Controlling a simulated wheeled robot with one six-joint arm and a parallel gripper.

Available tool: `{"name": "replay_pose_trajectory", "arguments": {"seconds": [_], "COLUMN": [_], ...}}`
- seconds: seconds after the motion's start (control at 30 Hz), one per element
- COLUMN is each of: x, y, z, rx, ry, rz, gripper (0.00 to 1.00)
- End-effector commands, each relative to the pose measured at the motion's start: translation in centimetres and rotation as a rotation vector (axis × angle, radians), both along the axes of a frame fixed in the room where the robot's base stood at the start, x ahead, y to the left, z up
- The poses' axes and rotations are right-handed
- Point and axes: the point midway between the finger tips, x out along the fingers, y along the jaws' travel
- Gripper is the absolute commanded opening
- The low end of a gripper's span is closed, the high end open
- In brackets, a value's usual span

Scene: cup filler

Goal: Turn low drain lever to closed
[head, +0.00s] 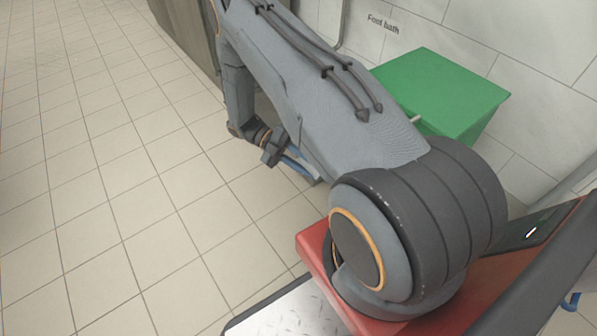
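In the head view my grey arm reaches up and then down, with my gripper (275,149) low over the tiled floor, left of a green tank. The gripper is small and dark here, and its fingers cannot be told apart. A blue part (297,164) shows just right of the gripper, partly hidden by my arm; I cannot tell if it is the drain lever or whether the gripper touches it. No drain lever can be made out for certain.
The green tank (450,92) stands against the white tiled wall (540,85), under the text "Foot bath". A grey-brown panel (187,28) stands at the top, left of my arm. The beige tiled floor (110,170) on the left is clear.

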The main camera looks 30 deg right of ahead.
Motion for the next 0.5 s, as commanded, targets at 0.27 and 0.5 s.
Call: {"name": "replay_pose_trajectory", "arguments": {"seconds": [0.27, 0.5], "x": [-0.03, -0.05], "y": [-0.83, -0.81], "z": [0.11, 0.15], "rx": [-0.002, -0.002], "ry": [0.014, 0.014], "rz": [-0.003, -0.002], "gripper": [0.0, 0.24]}}
